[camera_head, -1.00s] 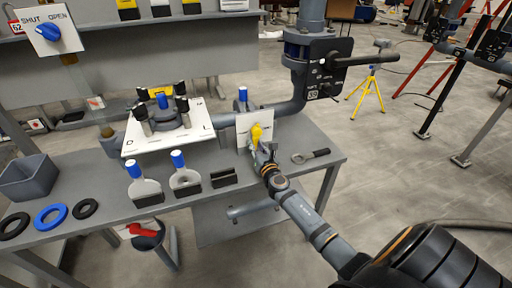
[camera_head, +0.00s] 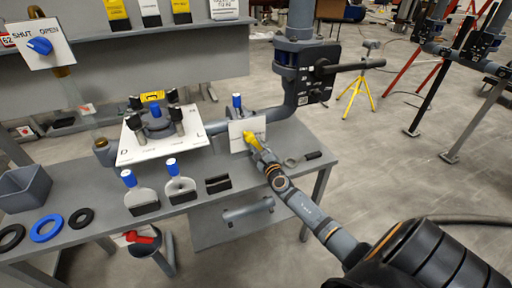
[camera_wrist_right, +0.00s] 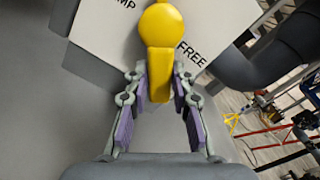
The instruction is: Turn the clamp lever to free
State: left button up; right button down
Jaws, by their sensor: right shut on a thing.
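The yellow clamp lever (camera_head: 252,139) is mounted on a small white plate (camera_head: 237,130) near the right end of the bench. In the right wrist view the lever (camera_wrist_right: 160,65) has a round hub and a short handle. The plate (camera_wrist_right: 215,20) there shows "FREE" to the right of the handle and part of another word ending in "MP" at upper left. The handle points between the words, closer to FREE. My right gripper (camera_head: 259,149) is shut on the handle; its fingers (camera_wrist_right: 160,88) are on both sides of it. My left gripper is not in view.
A grey bench (camera_head: 110,228) holds a white plate with black knobs (camera_head: 160,149), blue-topped paddles (camera_head: 180,186), rings (camera_head: 46,228) and a grey bin (camera_head: 24,187). A ring-ended tool (camera_head: 303,158) lies right of the lever. A pipe with a dark valve body (camera_head: 302,70) rises behind.

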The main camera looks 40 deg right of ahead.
jog(key=shift+d+r+n, duration=0.25)
jog(key=shift+n, duration=0.55)
jog(key=shift+p, duration=0.3)
jog(key=c, duration=1.1)
grip_release()
jog(key=shift+s, duration=0.1)
jog(key=v, duration=1.1)
jog(key=shift+s, duration=0.5)
